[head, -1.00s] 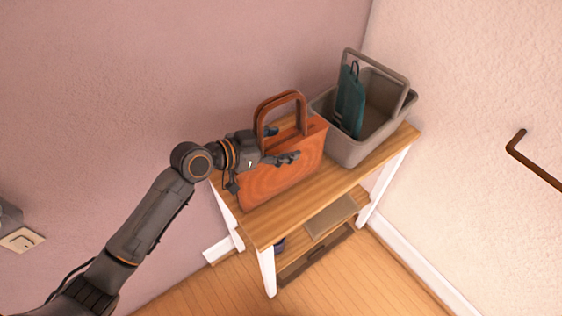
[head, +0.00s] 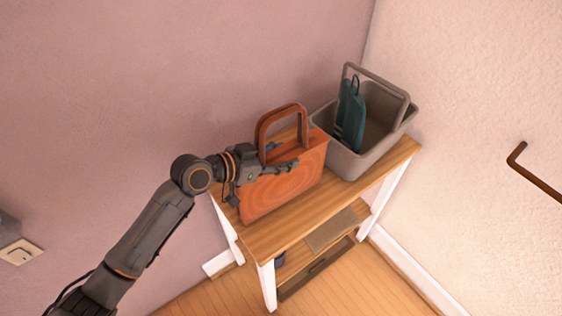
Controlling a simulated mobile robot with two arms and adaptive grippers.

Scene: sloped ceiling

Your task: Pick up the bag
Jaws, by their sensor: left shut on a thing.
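The orange bag (head: 287,187) has a brown arched handle (head: 282,119) and stands upright on a small wooden table (head: 262,240) against the pink wall. My left gripper (head: 283,168) comes in from the left at the bag's upper part, below the handle. It is shut on the bag, with one finger across the front face; the other finger is mostly hidden behind the bag. Whether the bag's base touches the tabletop is hard to tell. My right gripper is not in view.
A grey basket (head: 372,135) with a raised handle stands right of the bag, close to it, with a teal item (head: 351,117) inside. The table has a lower shelf with a flat box (head: 331,229). A dark rail (head: 535,175) is on the right wall.

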